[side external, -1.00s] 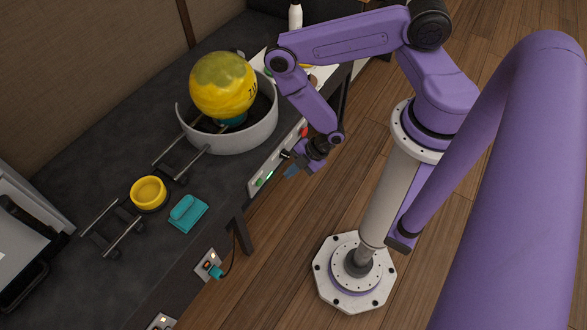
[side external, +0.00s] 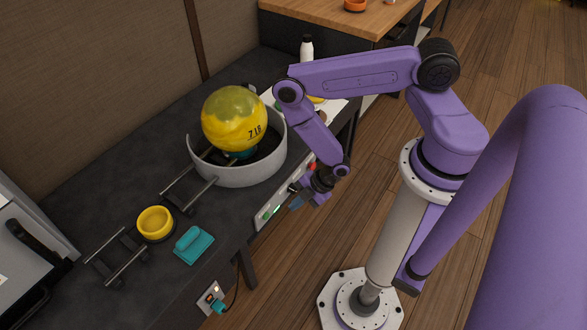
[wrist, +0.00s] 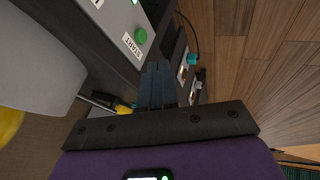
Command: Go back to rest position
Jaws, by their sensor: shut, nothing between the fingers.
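My gripper (side external: 296,204) is shut and empty. It hangs beside the control panel (side external: 262,222) on the table's front edge, close to the green button. In the wrist view my gripper's fingers (wrist: 157,85) are together, and the green button (wrist: 141,35) with its START label lies just beyond and left of them. Whether the fingers touch the panel I cannot tell. My arm is bent, reaching from its pedestal on the right toward the table.
A yellow ball (side external: 234,118) sits in the grey round bin (side external: 235,177). Rails (side external: 190,185), a yellow ring (side external: 155,222) and a teal block (side external: 194,243) lie on the dark table. A white bottle (side external: 307,50) stands behind. The wooden floor (side external: 300,290) in front is open.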

